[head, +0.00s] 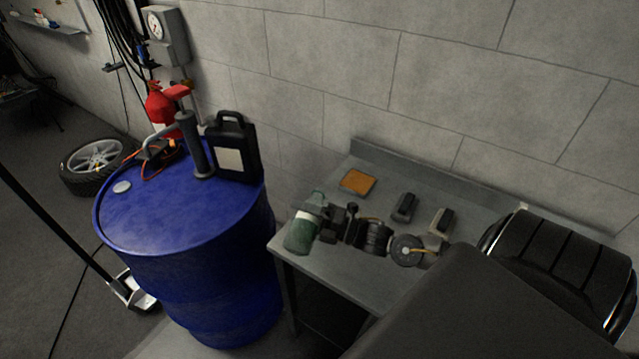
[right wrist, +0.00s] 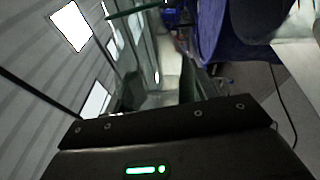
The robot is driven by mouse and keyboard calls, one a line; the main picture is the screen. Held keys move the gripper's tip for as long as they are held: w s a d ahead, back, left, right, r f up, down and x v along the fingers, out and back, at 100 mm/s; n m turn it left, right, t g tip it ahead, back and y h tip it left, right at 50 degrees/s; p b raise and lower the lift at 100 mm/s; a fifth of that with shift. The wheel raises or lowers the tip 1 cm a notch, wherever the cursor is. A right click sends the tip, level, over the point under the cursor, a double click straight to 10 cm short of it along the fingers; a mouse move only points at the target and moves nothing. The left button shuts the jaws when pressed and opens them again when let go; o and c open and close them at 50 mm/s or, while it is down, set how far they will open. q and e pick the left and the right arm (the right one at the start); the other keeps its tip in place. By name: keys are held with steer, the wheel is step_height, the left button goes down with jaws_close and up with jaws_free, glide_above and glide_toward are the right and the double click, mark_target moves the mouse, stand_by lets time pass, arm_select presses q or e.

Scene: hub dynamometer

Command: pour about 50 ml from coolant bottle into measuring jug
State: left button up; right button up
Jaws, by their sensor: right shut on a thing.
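The green coolant bottle (head: 300,236) is at the left end of the grey bench in the head view, with its paler upper part leaning a little to the right. My right gripper (head: 321,216) reaches in from the right and is shut on the bottle at its side. I cannot tell whether the bottle's base touches the bench. In the right wrist view the bottle is hard to make out. I cannot make out a measuring jug in either view. My left gripper is not in view.
The grey bench (head: 338,275) also bears an orange-brown pad (head: 357,182) and two small dark blocks (head: 404,207) (head: 443,221). Left of it stands a blue drum (head: 160,215) with a black canister (head: 233,150) and a hand pump (head: 193,145) on top. A wall stands behind.

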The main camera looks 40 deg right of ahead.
steer(key=shift+d+f+m+t+h+p, duration=0.15)
steer(key=shift+m+p, duration=0.15)
steer(key=shift+m, duration=0.4)
steer(key=shift+d+r+m+t+h+p, duration=0.15)
steer(key=shift+m+p, duration=0.15)
steer(key=shift+m, duration=0.4)
steer(key=shift+a+f, duration=0.1)
steer(key=shift+a, duration=0.1)
steer(key=shift+s+a, duration=0.3)
steer(key=shift+s, duration=0.1)
steer(key=shift+s+a, duration=0.15)
steer(key=shift+a, duration=0.45)
steer(key=shift+a, duration=0.1)
stand_by(0.4)
steer(key=shift+f+m, duration=0.1)
steer(key=shift+m, duration=0.4)
stand_by(1.7)
